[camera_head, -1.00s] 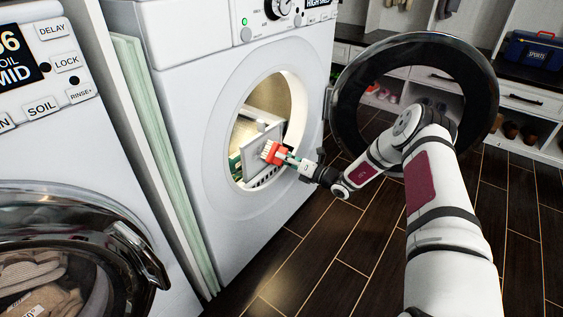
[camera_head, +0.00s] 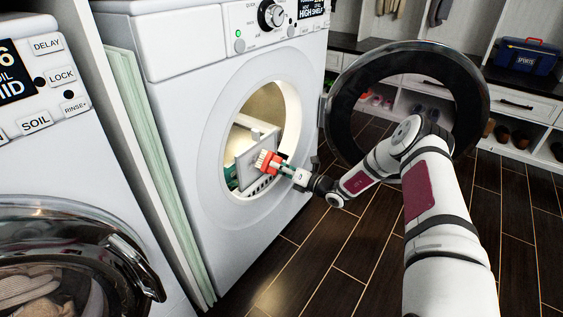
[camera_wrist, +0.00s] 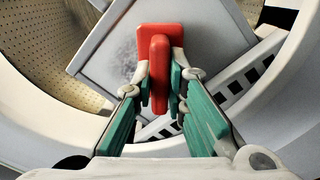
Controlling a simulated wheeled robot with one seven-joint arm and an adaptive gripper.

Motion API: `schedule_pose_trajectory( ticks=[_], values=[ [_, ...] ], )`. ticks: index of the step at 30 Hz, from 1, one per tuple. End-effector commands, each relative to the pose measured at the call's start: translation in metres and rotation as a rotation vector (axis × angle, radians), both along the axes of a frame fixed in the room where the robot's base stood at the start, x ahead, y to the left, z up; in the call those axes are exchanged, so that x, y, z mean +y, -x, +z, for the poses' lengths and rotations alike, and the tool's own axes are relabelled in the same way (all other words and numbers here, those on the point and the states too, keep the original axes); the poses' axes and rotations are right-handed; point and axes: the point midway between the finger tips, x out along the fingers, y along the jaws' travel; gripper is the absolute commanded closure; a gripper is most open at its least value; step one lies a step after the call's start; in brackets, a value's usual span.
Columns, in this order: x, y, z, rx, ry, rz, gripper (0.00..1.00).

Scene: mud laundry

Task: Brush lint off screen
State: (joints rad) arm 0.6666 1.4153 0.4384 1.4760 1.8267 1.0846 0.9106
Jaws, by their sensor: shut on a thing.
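The screen (camera_head: 245,169) is a pale framed panel standing tilted in the dryer's round opening. In the wrist view, the screen (camera_wrist: 95,66) carries a grey, lint-like patch (camera_wrist: 123,55) left of the brush. My gripper (camera_head: 284,170) is at the opening, shut on a red brush (camera_head: 270,166) with cream bristles. In the wrist view, my gripper's green-sided fingers (camera_wrist: 160,92) pinch the red handle (camera_wrist: 160,62) from both sides. The brush head is in front of the screen; its bristles are hidden in the wrist view, and I cannot tell whether they touch the screen.
The dryer's white front (camera_head: 180,110) surrounds the opening. The dark plank floor (camera_head: 325,265) is clear. Shelves with shoes stand behind.

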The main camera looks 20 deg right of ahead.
Motion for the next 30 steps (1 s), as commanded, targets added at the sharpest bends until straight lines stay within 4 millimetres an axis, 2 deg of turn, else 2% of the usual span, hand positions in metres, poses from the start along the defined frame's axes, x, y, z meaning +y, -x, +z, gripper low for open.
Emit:
schedule_pose_trajectory(
  ticks=[30],
  values=[
    [0.043,0.033,0.001,0.002,-0.001,0.001,1.00]
  ],
)
